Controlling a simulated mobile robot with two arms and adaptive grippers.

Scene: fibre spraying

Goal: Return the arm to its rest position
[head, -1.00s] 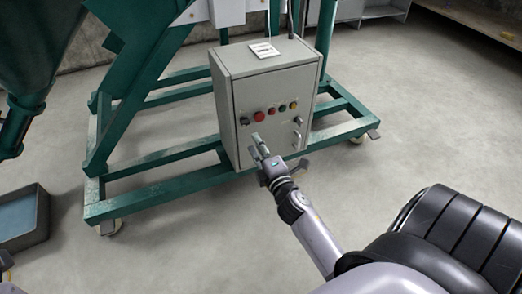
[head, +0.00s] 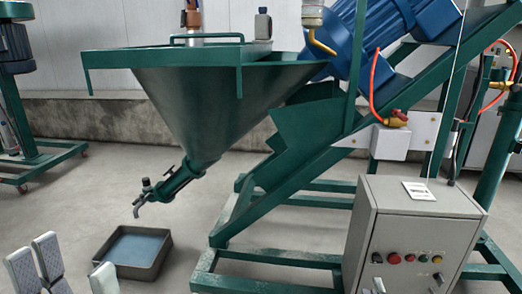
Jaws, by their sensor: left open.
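My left gripper (head: 72,264) shows at the bottom left of the head view, with its grey finger pads spread apart and nothing between them. Its arm is below the picture. Just the tip of my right gripper (head: 380,286) shows at the bottom edge, in front of the lower left part of the control box face. Whether it is open or shut, or touches the box, cannot be told. The grey control box (head: 366,228) has a row of knobs and buttons, with a red button (head: 394,258) near its left side.
A green hopper (head: 190,105) with a spray nozzle (head: 158,192) hangs above a grey tray (head: 160,262) of blue liquid. A green frame (head: 235,262) stands between tray and box. Concrete floor (head: 290,220) is open behind.

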